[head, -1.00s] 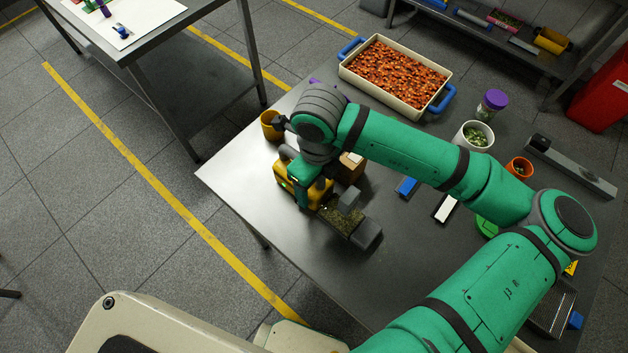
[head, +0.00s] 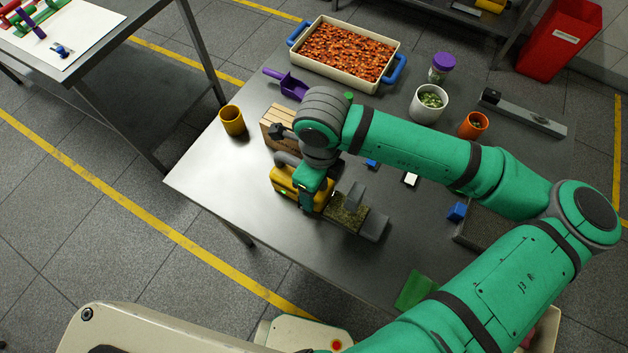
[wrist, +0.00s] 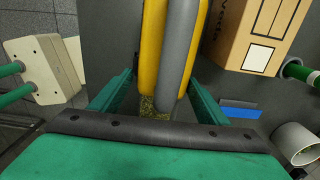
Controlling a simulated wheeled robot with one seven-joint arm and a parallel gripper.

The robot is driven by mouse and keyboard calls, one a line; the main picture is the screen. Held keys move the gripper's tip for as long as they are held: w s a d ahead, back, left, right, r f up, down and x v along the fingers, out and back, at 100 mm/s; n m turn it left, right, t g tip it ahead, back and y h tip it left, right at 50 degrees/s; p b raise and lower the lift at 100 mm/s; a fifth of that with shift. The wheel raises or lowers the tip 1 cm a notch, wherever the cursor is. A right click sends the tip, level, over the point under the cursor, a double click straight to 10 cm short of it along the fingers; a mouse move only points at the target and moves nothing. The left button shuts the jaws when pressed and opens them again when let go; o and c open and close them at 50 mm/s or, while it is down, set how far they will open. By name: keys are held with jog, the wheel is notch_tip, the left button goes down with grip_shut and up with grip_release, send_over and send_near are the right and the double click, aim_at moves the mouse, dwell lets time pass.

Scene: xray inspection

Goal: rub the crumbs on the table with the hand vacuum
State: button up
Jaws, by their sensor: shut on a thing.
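The hand vacuum (head: 285,181) is yellow with a grey handle, a clear bin showing brown-green bits and a grey nozzle (head: 374,226) pointing to the lower right. It is low over the left part of the steel table (head: 215,178); I cannot tell whether the nozzle touches the top. My gripper (head: 310,192) is shut on the vacuum. In the wrist view the yellow and grey vacuum body (wrist: 165,50) runs between my green fingers. I cannot make out loose crumbs on the table; the arm and vacuum hide part of it.
A cardboard box (head: 272,130) stands just behind the vacuum, with a yellow cup (head: 232,121) and a purple scoop (head: 290,86) beyond. A tray of orange pieces (head: 300,52), white pot (head: 428,105) and orange cup (head: 473,126) stand farther back. The table's front-left area is clear.

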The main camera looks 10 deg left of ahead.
aim_at(278, 155)
jog(key=shift+d, duration=0.35)
jog(key=shift+a, duration=0.2)
jog(key=shift+w+a, duration=0.15)
jog(key=shift+a, duration=0.25)
jog(key=shift+w+a, duration=0.35)
jog(key=shift+a, duration=1.15)
jog(key=shift+w+a, duration=0.4)
jog(key=shift+a, duration=1.1)
jog(key=shift+w+a, duration=0.35)
jog(key=shift+a, duration=1.15)
jog(key=shift+w+a+r, duration=0.1)
jog(key=shift+a+r, duration=0.1)
jog(key=shift+r, duration=0.05)
notch_tip(278, 155, up, 2)
jog(key=shift+r, duration=0.2)
notch_tip(278, 155, up, 2)
jog(key=shift+r, duration=0.1)
notch_tip(278, 155, up, 2)
jog(key=shift+d+r, duration=0.1)
jog(key=shift+d, duration=0.05)
jog(key=shift+r, duration=0.5)
